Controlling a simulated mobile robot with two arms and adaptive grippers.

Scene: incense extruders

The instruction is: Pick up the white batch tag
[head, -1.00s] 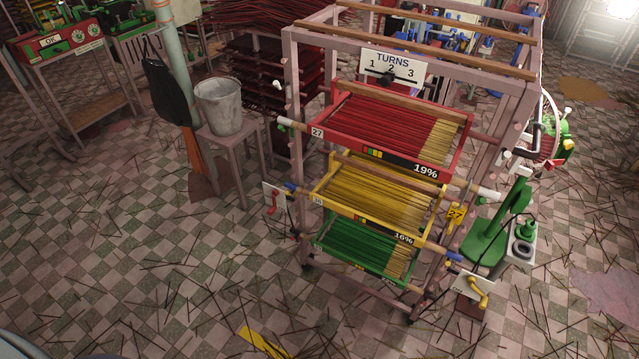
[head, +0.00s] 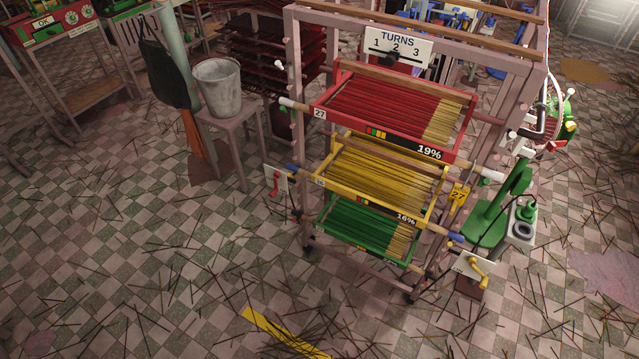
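A small white tag marked 27 (head: 320,114) sits at the left front corner of the red tray (head: 345,133) on the rack. A smaller pale tag (head: 319,182) sits at the left corner of the yellow tray (head: 345,197); its number is too small to read surely. A yellow tag marked 27 (head: 458,196) hangs at the rack's right side. I cannot tell for sure which white one is the batch tag. Neither of my grippers is in view.
The rack (head: 297,70) carries red, yellow and green trays (head: 340,238) of sticks and a white TURNS sign (head: 397,42). A bucket (head: 218,88) stands on a stool (head: 237,127) at left. Cranks stick out on both sides. The checkered floor in front is open, with scattered sticks.

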